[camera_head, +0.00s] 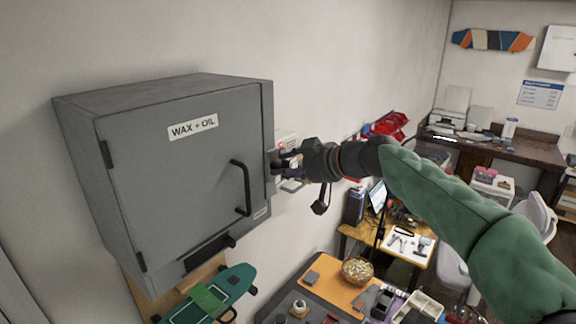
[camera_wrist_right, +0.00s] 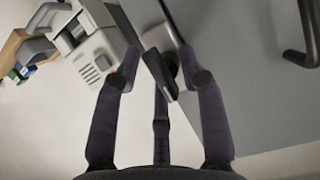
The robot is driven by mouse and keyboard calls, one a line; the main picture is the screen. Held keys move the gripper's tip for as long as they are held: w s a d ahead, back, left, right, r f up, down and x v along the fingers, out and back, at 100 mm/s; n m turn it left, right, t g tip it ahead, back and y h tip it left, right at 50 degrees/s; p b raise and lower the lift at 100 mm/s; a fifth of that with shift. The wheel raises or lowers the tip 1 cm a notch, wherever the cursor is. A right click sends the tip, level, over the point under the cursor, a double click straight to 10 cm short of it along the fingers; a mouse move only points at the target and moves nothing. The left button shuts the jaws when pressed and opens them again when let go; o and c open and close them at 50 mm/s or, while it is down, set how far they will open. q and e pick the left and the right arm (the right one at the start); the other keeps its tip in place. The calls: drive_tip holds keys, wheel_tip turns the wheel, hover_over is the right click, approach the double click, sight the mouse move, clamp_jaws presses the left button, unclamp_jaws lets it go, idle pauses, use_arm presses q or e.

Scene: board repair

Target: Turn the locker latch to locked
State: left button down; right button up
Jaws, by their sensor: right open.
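The grey locker (camera_head: 170,180), labelled "WAX + OIL", hangs on the wall with its door closed. A dark latch lever (camera_wrist_right: 158,72) shows in the right wrist view on the locker's edge, slanted, between my spread fingers. In the head view my right gripper (camera_head: 283,161) is at the locker's right edge and hides most of the latch. It also shows in the right wrist view (camera_wrist_right: 162,68), open, with its fingers around the lever; I cannot tell whether they touch it. My left gripper is in neither view.
A black door handle (camera_head: 241,188) sticks out left of my right gripper. A white box-like device (camera_wrist_right: 92,55) is on the wall beside the locker. Below are a teal skateboard (camera_head: 215,296) and a cluttered workbench (camera_head: 343,290). The wall above the locker is clear.

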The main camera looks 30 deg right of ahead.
clamp_jaws()
drive_tip(key=shift+f+m+y+b, duration=0.2)
drive_tip(key=shift+m+y+b, duration=1.25)
drive_tip(key=shift+m, duration=0.75)
drive_tip(key=shift+f+m+y+b, duration=0.15)
drive_tip(key=shift+m+y+b, duration=1)
drive_tip(key=shift+m+b, duration=0.8)
drive_tip(key=shift+f+m+y+b, duration=0.2)
drive_tip(key=shift+m+y+b, duration=1.15)
drive_tip(key=shift+m, duration=1.1)
